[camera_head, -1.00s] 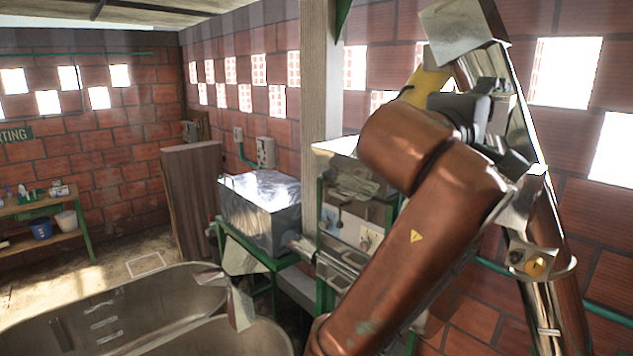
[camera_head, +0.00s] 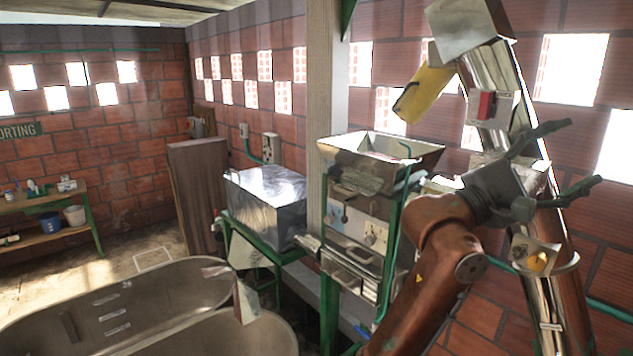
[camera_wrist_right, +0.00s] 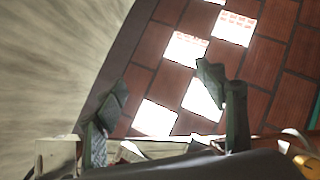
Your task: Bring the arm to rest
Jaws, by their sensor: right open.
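My right arm, copper-brown, rises from the bottom of the head view. Its dark grey right gripper (camera_head: 581,153) is open, with two fingers spread toward the right and nothing between them. In that view the gripper overlaps the shiny elevator tube (camera_head: 515,95); I cannot tell how far apart they are. The right wrist view shows the two dark green fingers of the same gripper (camera_wrist_right: 163,80) apart, with brick wall and bright openings beyond. My left gripper is not in view.
A red switch box (camera_head: 487,105) and yellow spout (camera_head: 424,92) are on the elevator. The pulper hopper (camera_head: 425,152) stands left of my arm. A metal box (camera_head: 265,195) on a green stand, a wooden post (camera_head: 324,100) and steel tanks (camera_head: 165,300) are further left.

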